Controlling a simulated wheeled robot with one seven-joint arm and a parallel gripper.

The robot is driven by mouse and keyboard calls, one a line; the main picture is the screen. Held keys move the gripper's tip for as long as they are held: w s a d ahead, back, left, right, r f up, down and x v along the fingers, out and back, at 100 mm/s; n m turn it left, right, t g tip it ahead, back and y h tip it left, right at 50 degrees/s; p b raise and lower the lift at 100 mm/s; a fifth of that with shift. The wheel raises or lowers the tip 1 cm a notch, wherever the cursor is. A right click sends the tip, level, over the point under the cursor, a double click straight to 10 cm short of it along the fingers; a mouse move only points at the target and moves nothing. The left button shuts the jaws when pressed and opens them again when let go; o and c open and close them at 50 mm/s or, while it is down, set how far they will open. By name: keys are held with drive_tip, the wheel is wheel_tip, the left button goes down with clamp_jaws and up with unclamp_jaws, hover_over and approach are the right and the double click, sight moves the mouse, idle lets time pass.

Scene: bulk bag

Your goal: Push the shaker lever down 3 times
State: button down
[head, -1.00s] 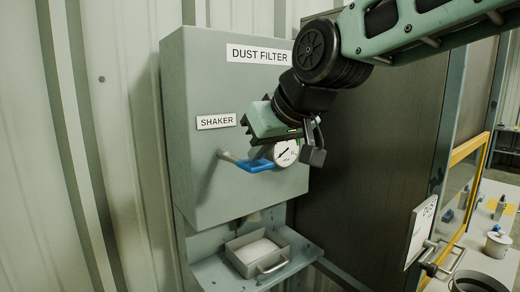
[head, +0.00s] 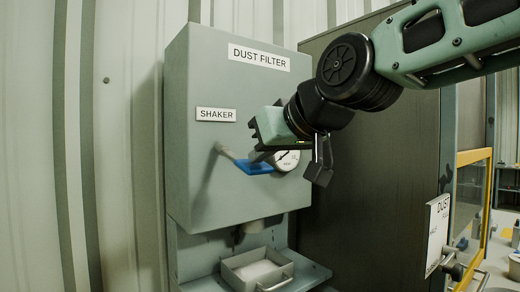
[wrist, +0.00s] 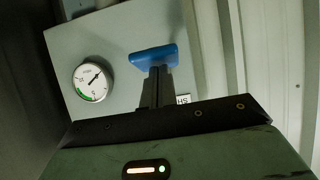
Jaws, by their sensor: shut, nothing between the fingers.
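The shaker lever (head: 250,167) has a blue grip on a grey shaft. It sticks out from the front of the grey dust filter box (head: 215,185), below the SHAKER label (head: 215,114). In the head view the grip slopes slightly down to the right. My gripper (head: 262,156) is shut and empty, with its fingertips at or just above the blue grip. In the wrist view the shut fingers (wrist: 157,88) point at the blue grip (wrist: 153,56) and overlap its lower edge. I cannot tell whether they touch it.
A round pressure gauge (head: 286,160) sits on the box right beside the lever, partly behind my gripper. A metal tray (head: 257,270) with a handle stands on a shelf under the box. A dark panel (head: 370,200) is to the right. Corrugated wall (head: 120,150) lies left.

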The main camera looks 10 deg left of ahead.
sight(261, 172)
drive_tip(key=shift+f+t+y+b, duration=0.7)
drive_tip(key=shift+f+b, duration=0.95)
drive_tip(key=shift+b, duration=2.05)
drive_tip(key=shift+a+f, duration=0.1)
drive_tip(key=s+d+r, duration=0.7)
drive_tip(key=d+r, duration=0.1)
drive_tip(key=shift+d+r, duration=0.15)
drive_tip(key=shift+d, duration=0.05)
drive_tip(key=shift+s, duration=0.1)
wheel_tip(261, 172, down, 16)
drive_tip(key=s+g+h, duration=0.1)
drive_tip(key=g+h, duration=0.2)
drive_tip(key=s+d+f+g+h, duration=0.2)
drive_tip(key=s+d+f, duration=0.3)
drive_tip(key=f, duration=0.5)
drive_tip(key=s+d+f+m+g+h, duration=0.1)
drive_tip(key=s+d+f+g+h, duration=0.1)
drive_tip(key=s+d+f, duration=0.4)
drive_tip(key=s+d+f+m+g+h, duration=0.1)
drive_tip(key=s+d+f, duration=0.5)
drive_tip(key=f, duration=0.8)
drive_tip(key=shift+d+g+h, duration=0.3)
drive_tip(key=shift+g+h, duration=0.5)
drive_tip(key=shift+h, duration=0.2)
